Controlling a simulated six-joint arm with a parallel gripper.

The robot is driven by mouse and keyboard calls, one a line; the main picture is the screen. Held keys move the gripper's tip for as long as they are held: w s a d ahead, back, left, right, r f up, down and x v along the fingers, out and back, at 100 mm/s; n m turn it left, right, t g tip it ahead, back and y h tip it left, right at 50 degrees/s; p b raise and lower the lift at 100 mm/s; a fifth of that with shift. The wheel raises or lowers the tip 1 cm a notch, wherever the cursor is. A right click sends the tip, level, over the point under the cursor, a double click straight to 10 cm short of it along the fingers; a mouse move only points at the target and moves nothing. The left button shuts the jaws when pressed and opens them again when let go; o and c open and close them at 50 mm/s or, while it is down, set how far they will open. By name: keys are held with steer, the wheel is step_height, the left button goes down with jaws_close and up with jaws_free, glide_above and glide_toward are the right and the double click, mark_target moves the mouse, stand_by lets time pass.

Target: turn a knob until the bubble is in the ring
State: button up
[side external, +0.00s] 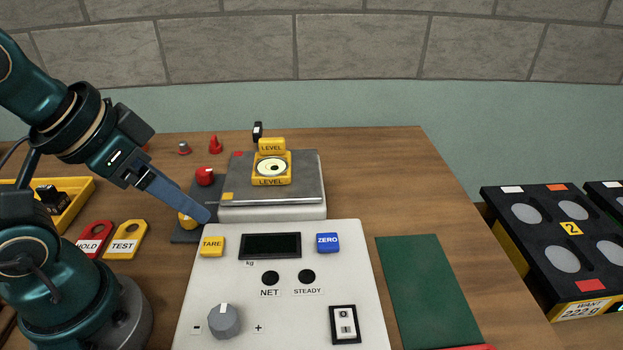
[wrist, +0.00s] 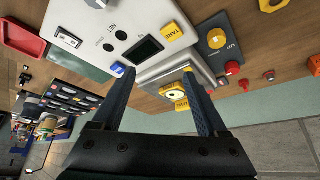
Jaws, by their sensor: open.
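The yellow level (side external: 271,180) sits on the grey scale plate (side external: 305,180), with a pale round window holding a small dark mark near its middle. I cannot tell bubble from ring. The level also shows in the wrist view (wrist: 174,95). A red knob (side external: 205,176) and a yellow knob (side external: 187,221) stand on a dark plate left of the scale; the wrist view shows the yellow knob (wrist: 216,38) and red knob (wrist: 232,68). My gripper (side external: 207,216) is open and empty, its fingers partly hiding the yellow knob in the side view. In the wrist view my gripper (wrist: 157,76) has its fingers well apart.
The white console (side external: 290,295) in front carries a grey dial (side external: 224,321), TARE (side external: 212,246) and ZERO (side external: 328,243) buttons and a dark display. HOLD and TEST tags (side external: 126,240) lie at left. A green mat (side external: 428,290) lies right; the table behind it is bare.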

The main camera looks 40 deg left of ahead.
stand_by(0.8)
steer(key=w+a+r+n, duration=0.2)
steer(key=w+r+n, duration=0.2)
steer(key=w+n, duration=0.1)
steer(key=n+g, duration=0.6)
steer(key=n, duration=0.3)
glide_above(204, 171)
step_height(204, 171, down, 12)
steer(key=shift+d+r, duration=0.15)
steer(key=shift+s+f, duration=0.1)
steer(key=shift+f, duration=2.5)
